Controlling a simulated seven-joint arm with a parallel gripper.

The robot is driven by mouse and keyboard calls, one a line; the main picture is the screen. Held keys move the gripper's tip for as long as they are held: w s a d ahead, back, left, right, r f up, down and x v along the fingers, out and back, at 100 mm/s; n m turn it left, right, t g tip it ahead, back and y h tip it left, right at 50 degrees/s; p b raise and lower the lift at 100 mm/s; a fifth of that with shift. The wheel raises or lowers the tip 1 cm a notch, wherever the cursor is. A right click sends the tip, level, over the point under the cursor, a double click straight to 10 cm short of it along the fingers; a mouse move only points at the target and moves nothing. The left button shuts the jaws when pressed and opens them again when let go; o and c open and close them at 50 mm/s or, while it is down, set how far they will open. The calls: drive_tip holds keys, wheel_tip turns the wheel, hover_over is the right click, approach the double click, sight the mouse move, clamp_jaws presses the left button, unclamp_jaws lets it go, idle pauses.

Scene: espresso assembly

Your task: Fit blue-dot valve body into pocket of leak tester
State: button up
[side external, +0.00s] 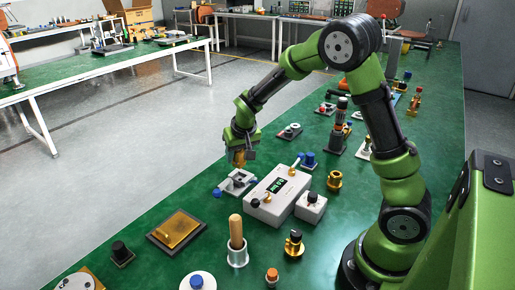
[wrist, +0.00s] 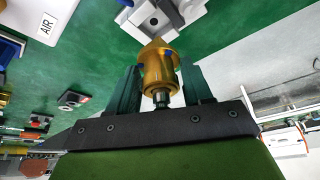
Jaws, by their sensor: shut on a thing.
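My gripper (side external: 243,150) is above the grey-white pocket fixture (side external: 237,184) at the left side of the leak tester (side external: 278,194), a white box with a lit green display. It is shut on a brass valve body (side external: 239,160), which is held apart from the fixture. In the wrist view the valve body (wrist: 159,66) sits between the dark fingers of my gripper (wrist: 160,84), its pointed end away from me. A small bluish mark shows on its side. The fixture (wrist: 150,20) is just beyond its tip; the pocket's inside is hard to make out.
A small white box with a black knob (side external: 311,205) stands right of the tester. A brass plate (side external: 178,231), a wooden-handled tool (side external: 236,235) and several brass fittings stand on the green bench.

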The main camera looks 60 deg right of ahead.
drive_tip(key=shift+f, duration=1.8)
drive_tip(key=shift+f, duration=0.35)
drive_tip(key=o, duration=1.3)
drive_tip(key=shift+o, duration=0.2)
